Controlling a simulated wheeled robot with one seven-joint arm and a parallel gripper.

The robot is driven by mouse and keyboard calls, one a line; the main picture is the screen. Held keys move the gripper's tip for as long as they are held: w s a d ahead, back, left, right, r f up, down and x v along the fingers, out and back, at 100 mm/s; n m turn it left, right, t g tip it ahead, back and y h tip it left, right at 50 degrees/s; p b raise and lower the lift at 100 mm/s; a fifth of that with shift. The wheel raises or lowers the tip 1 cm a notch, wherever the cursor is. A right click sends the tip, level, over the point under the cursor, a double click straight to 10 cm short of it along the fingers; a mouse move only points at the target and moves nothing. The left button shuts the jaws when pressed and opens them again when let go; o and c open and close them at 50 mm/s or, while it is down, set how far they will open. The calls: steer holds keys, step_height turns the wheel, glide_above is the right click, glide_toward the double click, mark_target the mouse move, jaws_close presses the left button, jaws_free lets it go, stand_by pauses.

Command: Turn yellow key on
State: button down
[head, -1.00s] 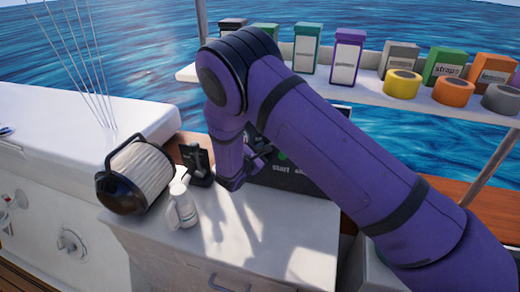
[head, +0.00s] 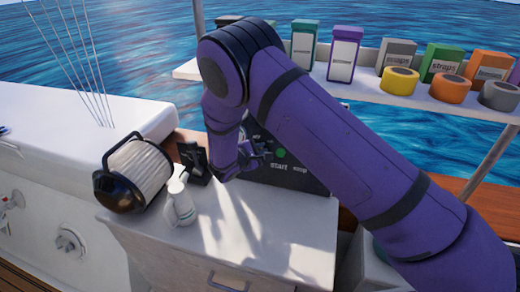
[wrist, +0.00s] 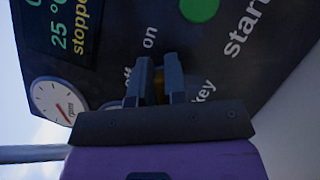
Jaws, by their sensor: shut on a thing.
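The dark control panel (head: 296,180) stands at the back of the white counter, largely hidden behind my arm in the head view. In the wrist view the panel (wrist: 120,65) fills the background, with the words "off", "on" and "key" around my fingers. My gripper (wrist: 160,75) is shut on the yellow key (wrist: 158,86), of which only a thin strip shows between the fingers. Whether the key points at "on" or "off" cannot be told. My gripper (head: 262,151) is at the panel in the head view, with the key hidden there.
A green start button (wrist: 199,8) sits close to my fingers, and also shows in the head view (head: 281,153). A round gauge (wrist: 52,102) and a display reading "stopped" (wrist: 62,28) are nearby.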

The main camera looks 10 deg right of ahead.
steer(key=c, duration=1.2)
jaws_free()
steer(key=shift+o, duration=0.2)
steer(key=shift+a, duration=0.1)
steer(key=v, duration=1)
steer(key=shift+s+a, duration=0.2)
steer(key=shift+s, duration=0.05)
steer(key=shift+a, duration=0.1)
